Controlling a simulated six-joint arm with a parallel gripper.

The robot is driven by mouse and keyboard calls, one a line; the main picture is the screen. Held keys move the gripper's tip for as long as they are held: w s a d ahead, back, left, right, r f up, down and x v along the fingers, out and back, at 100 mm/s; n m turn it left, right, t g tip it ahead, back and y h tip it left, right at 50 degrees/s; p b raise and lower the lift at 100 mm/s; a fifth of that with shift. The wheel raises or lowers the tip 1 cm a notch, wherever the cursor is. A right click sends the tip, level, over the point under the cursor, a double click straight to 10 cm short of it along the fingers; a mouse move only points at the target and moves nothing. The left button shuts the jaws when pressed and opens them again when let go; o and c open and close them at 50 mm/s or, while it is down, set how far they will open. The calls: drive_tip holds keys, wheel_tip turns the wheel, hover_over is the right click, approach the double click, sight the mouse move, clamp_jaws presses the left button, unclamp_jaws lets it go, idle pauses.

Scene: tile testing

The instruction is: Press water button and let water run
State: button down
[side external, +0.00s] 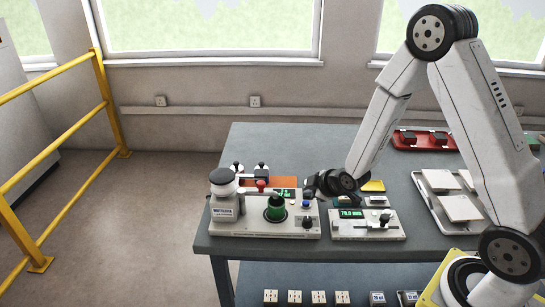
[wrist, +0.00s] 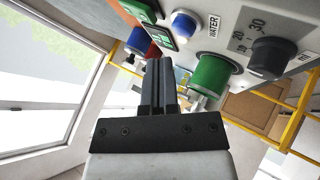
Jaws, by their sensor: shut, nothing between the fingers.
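The test machine (side external: 262,229) stands on the near left part of the table. Its blue button (wrist: 184,24) in a white ring is beside a WATER label in the wrist view. In the side view the blue button (side external: 307,204) is at the machine's right end, close under my gripper (side external: 312,188). In the wrist view my gripper (wrist: 160,66) is shut and empty, its tips below and left of the button, apart from it in the picture. A green cylinder (wrist: 211,75) is right of the fingers; it also shows on the machine (side external: 277,209). I see no running water.
A dark knob (wrist: 272,57) sits by a number scale. A second device with a green display (side external: 351,213) stands right of the machine. A tray with pale tiles (side external: 440,180) and a red tray (side external: 425,146) lie further right. The table's back left is clear.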

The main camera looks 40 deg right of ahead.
sight(309, 203)
drive_tip(key=shift+r, duration=2)
drive_tip(key=shift+s, duration=0.1)
drive_tip(key=s+a+r+m+g, duration=0.2)
drive_tip(key=s+a+m+g, duration=0.1)
drive_tip(key=s, duration=0.4)
drive_tip(key=s+a+r+m+g, duration=0.2)
drive_tip(key=s+m, duration=0.3)
drive_tip(key=s, duration=0.3)
drive_tip(key=shift+s+a+r+g, duration=0.2)
drive_tip(key=shift+s+a+g, duration=0.1)
drive_tip(key=shift+a+g, duration=0.45)
